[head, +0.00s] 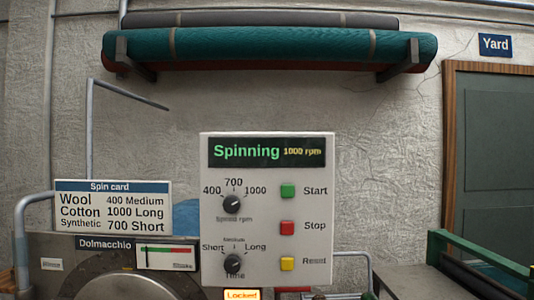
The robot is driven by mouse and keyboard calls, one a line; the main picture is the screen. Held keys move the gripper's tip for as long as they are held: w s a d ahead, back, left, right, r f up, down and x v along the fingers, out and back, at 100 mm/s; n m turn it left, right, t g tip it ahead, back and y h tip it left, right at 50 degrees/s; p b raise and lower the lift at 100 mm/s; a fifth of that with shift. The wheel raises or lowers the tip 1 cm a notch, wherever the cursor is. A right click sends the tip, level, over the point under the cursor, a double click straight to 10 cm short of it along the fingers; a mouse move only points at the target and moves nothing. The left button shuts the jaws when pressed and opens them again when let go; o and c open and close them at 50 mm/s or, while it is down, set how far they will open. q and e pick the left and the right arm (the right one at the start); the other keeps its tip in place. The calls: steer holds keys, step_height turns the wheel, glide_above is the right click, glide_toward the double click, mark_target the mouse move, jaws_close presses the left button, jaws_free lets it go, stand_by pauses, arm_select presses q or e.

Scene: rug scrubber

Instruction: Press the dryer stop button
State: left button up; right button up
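The white control panel (320,160) stands upright in the middle of the head view. Its red stop button (287,228) is on the right side, labelled "Stop". The green start button (287,190) is above it and the yellow reset button (287,263) is below it. The display (267,152) reads "Spinning 1000 rpm". A lit sign (241,295) under the panel reads "Locked". The dryer (55,257), marked "Dolmacchio", shows its top part at the lower left. Neither of my grippers is in view.
A spin card (112,207) stands above the dryer's left part. Rolled rugs (270,47) lie on wall brackets overhead. A metal rail (355,254) runs right of the panel. A bench with a green edge (480,262) and a door (495,160) are at the right.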

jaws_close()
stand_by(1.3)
